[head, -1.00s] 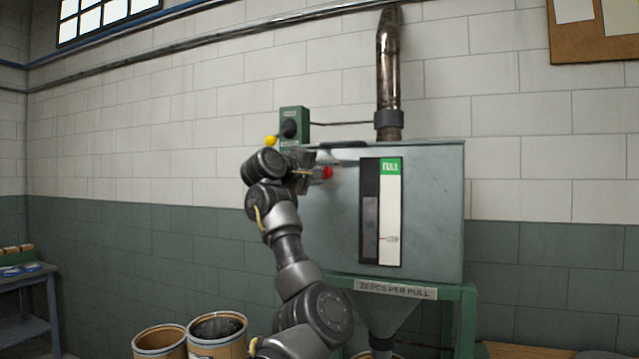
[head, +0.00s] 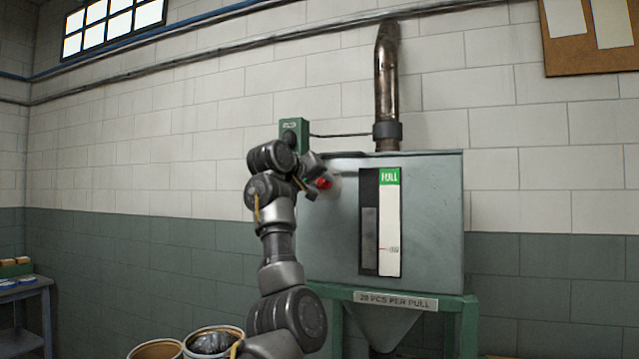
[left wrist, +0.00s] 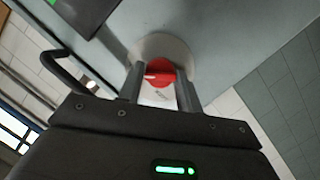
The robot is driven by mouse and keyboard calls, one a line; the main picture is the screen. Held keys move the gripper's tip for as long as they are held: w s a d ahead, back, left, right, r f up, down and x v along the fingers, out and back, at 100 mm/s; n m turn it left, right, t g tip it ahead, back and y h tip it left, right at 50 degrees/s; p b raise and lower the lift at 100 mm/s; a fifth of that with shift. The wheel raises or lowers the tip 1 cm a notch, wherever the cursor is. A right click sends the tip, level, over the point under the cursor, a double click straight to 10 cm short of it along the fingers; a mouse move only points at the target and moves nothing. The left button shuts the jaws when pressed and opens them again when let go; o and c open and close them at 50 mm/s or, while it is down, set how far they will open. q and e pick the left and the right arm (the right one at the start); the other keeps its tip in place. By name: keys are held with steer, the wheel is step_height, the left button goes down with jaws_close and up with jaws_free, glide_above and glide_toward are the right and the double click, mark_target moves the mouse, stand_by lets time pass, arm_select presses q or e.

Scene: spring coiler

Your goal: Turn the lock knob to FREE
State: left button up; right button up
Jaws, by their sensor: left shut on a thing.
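The red lock knob (head: 324,183) sits on a pale round plate at the upper left of the grey-green hopper's front. In the left wrist view the red knob (left wrist: 159,72) shows between the two fingers, with a pale label just below it. My left gripper (head: 316,185) reaches the knob from the left. Its fingers (left wrist: 160,85) are shut on the knob, one on each side. The lettering near the knob is too small to read. My right gripper is in neither view.
The hopper (head: 430,220) has a level gauge (head: 390,225) marked FULL and a sign (head: 395,301) reading 20 PCS PER PULL. A green box (head: 294,130) is on the wall behind my arm. Open drums (head: 214,343) stand at the lower left.

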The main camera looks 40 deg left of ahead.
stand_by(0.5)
arm_select(q)
steer(key=o, duration=0.9)
steer(key=shift+a, duration=0.15)
steer(key=shift+o, duration=0.2)
steer(key=shift+s+b, duration=0.4)
steer(key=shift+s, duration=0.15)
steer(key=b+v, duration=0.3)
steer(key=v, duration=0.6)
steer(key=shift+s+b, duration=0.35)
